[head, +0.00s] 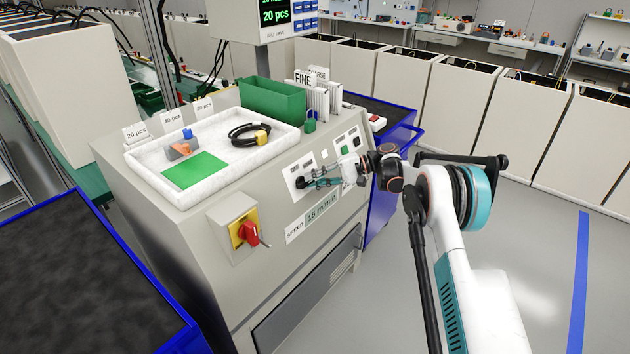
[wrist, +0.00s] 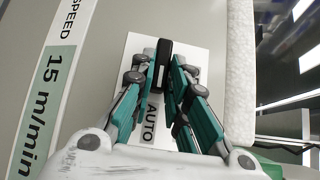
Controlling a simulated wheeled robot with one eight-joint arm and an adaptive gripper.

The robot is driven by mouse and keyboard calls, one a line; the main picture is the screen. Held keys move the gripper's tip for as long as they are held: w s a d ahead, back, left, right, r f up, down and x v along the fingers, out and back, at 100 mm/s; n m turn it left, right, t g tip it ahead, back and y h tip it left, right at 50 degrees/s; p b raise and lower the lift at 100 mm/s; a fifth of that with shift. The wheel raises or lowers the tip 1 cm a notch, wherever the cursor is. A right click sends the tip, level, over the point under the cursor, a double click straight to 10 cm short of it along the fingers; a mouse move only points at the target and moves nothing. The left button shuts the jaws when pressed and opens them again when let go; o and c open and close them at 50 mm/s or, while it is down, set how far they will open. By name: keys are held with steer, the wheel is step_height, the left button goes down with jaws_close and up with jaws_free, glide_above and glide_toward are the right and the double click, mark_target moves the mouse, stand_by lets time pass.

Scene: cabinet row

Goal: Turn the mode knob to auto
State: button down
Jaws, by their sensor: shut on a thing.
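The mode knob (wrist: 163,62) is a black bar-shaped handle on a white plate (wrist: 199,57) in the wrist view. Its long side runs roughly up and down in that picture. An AUTO label (wrist: 151,118) lies on the plate below it. My gripper (wrist: 163,76) has its teal-and-grey fingers on both sides of the knob and is shut on it. In the head view my gripper (head: 305,182) reaches the knob plate (head: 291,177) on the sloped panel from the right. The fingers hide part of the plate, and I cannot tell which marking the knob points to.
A red rotary switch on a yellow plate (head: 245,233) is left of the knob. A speed label reading 15 m/min (head: 321,209) is below it. Above, a white tray (head: 222,167) holds small parts and a black cable. A blue-edged cart (head: 393,127) stands behind.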

steer(key=shift+f, duration=0.1)
steer(key=c, duration=1.6)
jaws_free()
steer(key=shift+a, duration=0.15)
steer(key=shift+o, duration=0.2)
steer(key=v, duration=1.2)
